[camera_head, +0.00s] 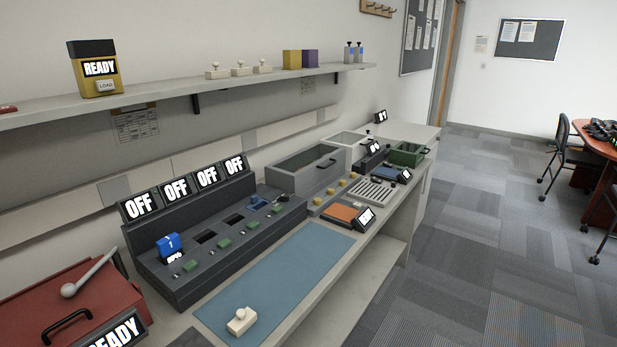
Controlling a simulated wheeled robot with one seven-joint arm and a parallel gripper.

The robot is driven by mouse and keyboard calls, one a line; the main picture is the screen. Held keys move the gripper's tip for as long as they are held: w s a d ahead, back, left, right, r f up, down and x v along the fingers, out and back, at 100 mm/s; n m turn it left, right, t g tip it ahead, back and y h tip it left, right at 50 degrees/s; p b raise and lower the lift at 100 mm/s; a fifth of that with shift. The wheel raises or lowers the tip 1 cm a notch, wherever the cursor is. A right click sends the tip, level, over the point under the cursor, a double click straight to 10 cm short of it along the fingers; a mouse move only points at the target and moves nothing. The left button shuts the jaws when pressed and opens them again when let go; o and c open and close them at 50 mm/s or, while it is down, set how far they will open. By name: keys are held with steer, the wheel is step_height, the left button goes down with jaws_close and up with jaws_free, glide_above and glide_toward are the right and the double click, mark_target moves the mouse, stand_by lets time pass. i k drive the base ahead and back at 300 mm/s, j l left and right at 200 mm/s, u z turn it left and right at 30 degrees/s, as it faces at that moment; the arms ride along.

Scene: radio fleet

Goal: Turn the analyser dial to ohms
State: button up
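I cannot pick out an analyser dial marked ohms with certainty; any such markings are too small to read. A yellow and black device (93,70) on the wall shelf shows READY and a LOAD label, with no dial visible on it. A small dark unit with a lit display (374,149) stands toward the far end of the bench; its controls are too small to tell. My gripper is not in view.
A dark charger bank (215,235) with several OFF displays holds a blue radio-like block (169,246). A blue mat (275,280) carries a cream stamp-like block (241,321). A red box (75,305) stands at front left. The floor (480,220) right of the bench is clear.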

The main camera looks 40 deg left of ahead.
mark_target(284, 198)
steer(key=i+u, duration=0.25)
steer(key=i, duration=0.35)
steer(key=i+l+u, duration=0.25)
steer(key=i, duration=0.35)
